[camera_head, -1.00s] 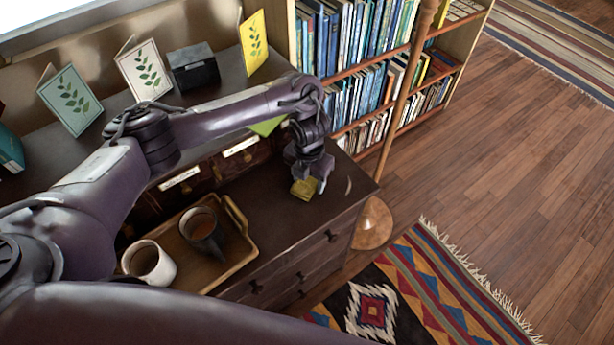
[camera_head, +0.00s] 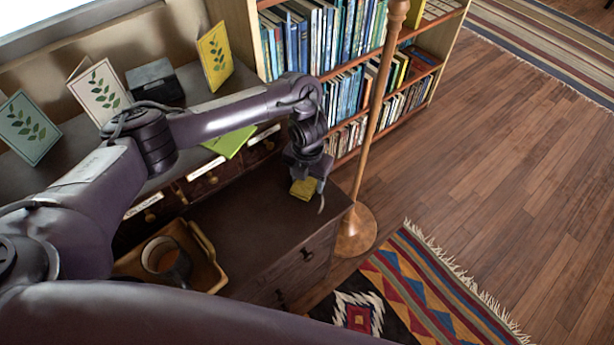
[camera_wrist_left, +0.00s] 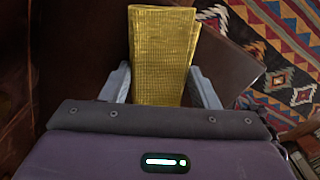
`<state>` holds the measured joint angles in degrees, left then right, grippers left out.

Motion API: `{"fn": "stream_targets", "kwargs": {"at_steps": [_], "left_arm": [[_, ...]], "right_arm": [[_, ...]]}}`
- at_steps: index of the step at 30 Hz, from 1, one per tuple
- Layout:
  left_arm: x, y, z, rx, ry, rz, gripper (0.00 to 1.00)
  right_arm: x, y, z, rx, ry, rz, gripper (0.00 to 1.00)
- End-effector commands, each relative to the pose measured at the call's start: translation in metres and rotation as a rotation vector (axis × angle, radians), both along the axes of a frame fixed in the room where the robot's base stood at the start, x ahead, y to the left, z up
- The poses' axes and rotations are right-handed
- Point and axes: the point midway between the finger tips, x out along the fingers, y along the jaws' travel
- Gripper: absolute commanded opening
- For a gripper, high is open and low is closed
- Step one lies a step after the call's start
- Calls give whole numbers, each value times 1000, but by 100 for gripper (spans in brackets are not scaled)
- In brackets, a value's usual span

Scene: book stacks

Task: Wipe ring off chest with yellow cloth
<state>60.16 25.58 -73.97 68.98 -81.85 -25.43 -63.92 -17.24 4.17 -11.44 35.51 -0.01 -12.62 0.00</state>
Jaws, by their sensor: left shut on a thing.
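My left gripper (camera_head: 304,182) is shut on the yellow cloth (camera_head: 302,190), low over the dark wooden chest (camera_head: 245,212) near its right end. In the left wrist view the folded yellow cloth (camera_wrist_left: 163,55) sticks out between the two grey fingers. A thin pale curved mark (camera_head: 321,204), which looks like part of the ring, shows on the chest top just right of the gripper. I cannot tell whether the cloth touches the chest top or covers more of the ring. My right gripper is not in view.
A wooden tray (camera_head: 208,272) with a dark mug (camera_head: 180,268) stands on the chest to the left. A wooden pole on a round base (camera_head: 356,230) stands close to the chest's right end. Standing cards and a dark box (camera_head: 153,80) line the shelf behind; a bookcase is beyond.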

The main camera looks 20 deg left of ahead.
Motion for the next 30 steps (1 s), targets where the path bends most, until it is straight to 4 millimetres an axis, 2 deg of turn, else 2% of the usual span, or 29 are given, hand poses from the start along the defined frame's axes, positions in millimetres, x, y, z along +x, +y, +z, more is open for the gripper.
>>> {"fn": "stream_targets", "kwargs": {"at_steps": [4, 21, 30], "left_arm": [[1, 0, 25, -1, -4, 2, 37], [0, 1, 76, -1, -3, 17, 37], [-1, 1, 82, 0, -2, 20, 37]], "right_arm": [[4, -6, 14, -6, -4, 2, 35], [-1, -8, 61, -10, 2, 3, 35], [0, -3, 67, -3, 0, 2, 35]]}}
